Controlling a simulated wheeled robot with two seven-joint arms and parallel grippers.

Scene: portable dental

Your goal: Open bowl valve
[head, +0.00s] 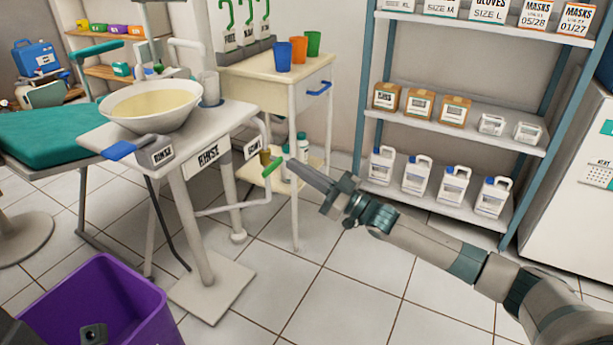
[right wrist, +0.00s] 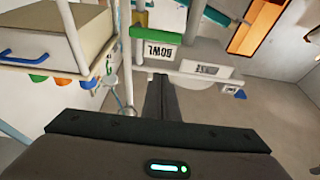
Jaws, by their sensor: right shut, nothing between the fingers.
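The bowl valve shows as a green lever (head: 272,167) on a pale pipe, below a BOWL label (head: 252,148) at the right side of the rinse stand. The green lever also shows in the right wrist view (right wrist: 152,31), beside the BOWL label (right wrist: 160,50). My right gripper (head: 292,166) is shut and empty, its tips pointing left, just right of the lever. I cannot tell whether they touch. The white bowl (head: 150,104) sits on the stand. Dark parts at the bottom left edge may be my left gripper; its fingers do not show.
A blue RINSE lever (head: 120,150) is at the stand's front left. A purple bin (head: 100,290) stands at the lower left. A cream cart (head: 290,85) with cups is behind the valve. A shelf (head: 450,205) with bottles is at the right. Middle floor is clear.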

